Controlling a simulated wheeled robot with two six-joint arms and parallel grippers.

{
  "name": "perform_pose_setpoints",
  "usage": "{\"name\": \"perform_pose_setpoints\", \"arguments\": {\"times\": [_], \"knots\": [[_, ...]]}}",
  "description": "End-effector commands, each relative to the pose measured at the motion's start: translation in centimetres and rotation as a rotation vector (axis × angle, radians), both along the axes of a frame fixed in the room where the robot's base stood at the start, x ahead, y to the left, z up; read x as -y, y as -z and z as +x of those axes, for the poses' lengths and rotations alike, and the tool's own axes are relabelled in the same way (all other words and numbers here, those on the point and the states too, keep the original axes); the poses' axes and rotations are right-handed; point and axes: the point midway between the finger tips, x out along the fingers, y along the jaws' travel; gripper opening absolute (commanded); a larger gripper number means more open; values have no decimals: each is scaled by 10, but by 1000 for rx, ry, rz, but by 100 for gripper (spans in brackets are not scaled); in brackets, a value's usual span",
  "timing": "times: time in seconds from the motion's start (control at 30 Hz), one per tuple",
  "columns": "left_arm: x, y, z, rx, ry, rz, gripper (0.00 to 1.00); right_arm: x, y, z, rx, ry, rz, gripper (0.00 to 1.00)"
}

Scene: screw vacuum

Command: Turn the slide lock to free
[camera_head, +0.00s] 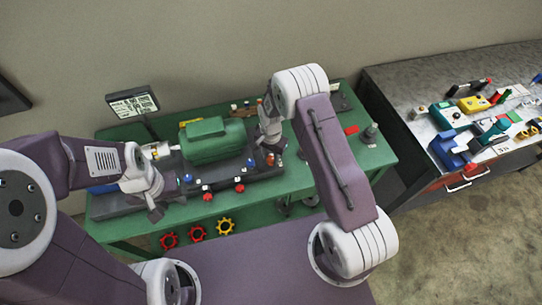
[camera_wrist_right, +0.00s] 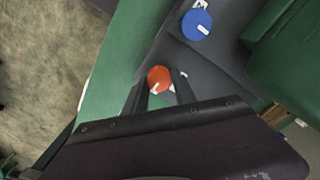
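A green pump-like machine (camera_head: 205,142) sits on a dark base on the green bench. An orange-red knob with a white pointer mark (camera_wrist_right: 158,78) shows in the right wrist view. My right gripper (camera_wrist_right: 160,88) is open, with one dark finger on each side of this knob; whether they touch it I cannot tell. A blue knob with a white mark (camera_wrist_right: 197,25) lies beyond it on the dark base. Which control is the slide lock, I cannot tell. In the head view my right gripper (camera_head: 272,148) is at the right end of the machine. My left gripper (camera_head: 155,213) is over the bench's front left; its fingers are unclear.
Small red and blue knobs (camera_head: 239,187) line the front of the base. A sign (camera_head: 132,102) stands at the back left. Red and yellow handwheels (camera_head: 197,232) show below the bench front. A grey table (camera_head: 410,82) with tools stands at the right.

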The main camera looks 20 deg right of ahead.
Motion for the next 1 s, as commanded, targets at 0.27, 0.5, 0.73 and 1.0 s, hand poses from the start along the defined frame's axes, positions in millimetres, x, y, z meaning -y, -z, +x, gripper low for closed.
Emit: {"name": "perform_pose_setpoints", "arguments": {"times": [0.27,0.5,0.73,1.0], "knots": [[0,0,0,0,0,0,36,0,-1,0,1,-3,1,0],[0,3,0,0,0,0,36,-1,0,1,1,-73,1,0],[0,9,0,0,0,0,36,-1,0,1,3,-246,1,0],[0,15,0,0,0,0,36,-1,-1,2,4,-503,1,0]]}}
